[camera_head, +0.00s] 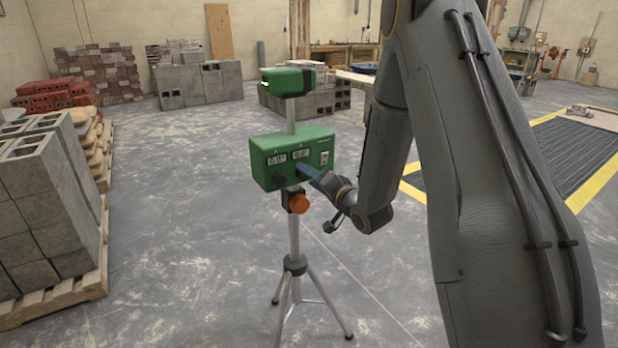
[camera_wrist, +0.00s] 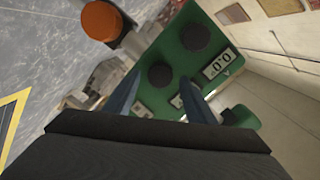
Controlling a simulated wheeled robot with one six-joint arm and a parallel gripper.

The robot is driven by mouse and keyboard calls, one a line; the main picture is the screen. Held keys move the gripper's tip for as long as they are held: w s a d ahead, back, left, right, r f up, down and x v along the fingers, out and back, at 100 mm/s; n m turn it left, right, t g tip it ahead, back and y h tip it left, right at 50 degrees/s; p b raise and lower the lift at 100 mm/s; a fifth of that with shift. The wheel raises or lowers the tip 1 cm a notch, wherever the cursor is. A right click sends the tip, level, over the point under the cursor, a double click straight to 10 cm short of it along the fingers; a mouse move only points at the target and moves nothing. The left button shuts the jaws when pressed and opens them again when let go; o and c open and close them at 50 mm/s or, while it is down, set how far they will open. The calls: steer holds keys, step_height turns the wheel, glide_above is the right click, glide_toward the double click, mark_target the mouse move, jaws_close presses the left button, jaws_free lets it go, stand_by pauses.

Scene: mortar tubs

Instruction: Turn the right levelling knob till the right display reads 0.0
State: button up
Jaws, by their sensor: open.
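A green levelling box (camera_head: 259,157) stands on a tripod with two small displays on its front. The right display (camera_head: 300,155) is too small to read surely; a finger partly covers it in the wrist view. The left display (camera_head: 277,160) reads 0.0 in the wrist view (camera_wrist: 219,63). The left knob (camera_head: 281,183) is black and round. The right levelling knob (camera_wrist: 160,74) appears between my fingertips in the wrist view; the arm side hides it in the head view. My gripper (camera_head: 308,172) is open with blue fingers at the box front. I cannot tell whether they touch the knob.
An orange knob (camera_head: 299,203) sits below the box on the tripod (camera_head: 294,264), whose legs spread over the floor. A pallet (camera_head: 60,301) of grey blocks stands at the left. More blocks stand behind. The floor around the tripod is clear.

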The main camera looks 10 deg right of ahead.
steer(key=b+v, duration=0.1)
steer(key=v, duration=0.5)
steer(key=shift+s+d+b, duration=0.15)
steer(key=shift+s+b, duration=0.15)
steer(key=shift+s, duration=0.1)
steer(key=s+d+f+n+g+h, duration=0.1)
steer(key=s+f+n+g+h, duration=0.35)
steer(key=s+g, duration=0.25)
steer(key=s+a+n+g, duration=0.1)
steer(key=s+g, duration=0.3)
steer(key=s, duration=0.6)
steer(key=s+a+n+g+h, duration=0.1)
steer(key=s+a+n+g, duration=0.1)
steer(key=s, duration=0.9)
steer(key=shift+a+g, duration=0.45)
steer(key=shift+g, duration=0.55)
steer(key=shift+s+f, duration=0.1)
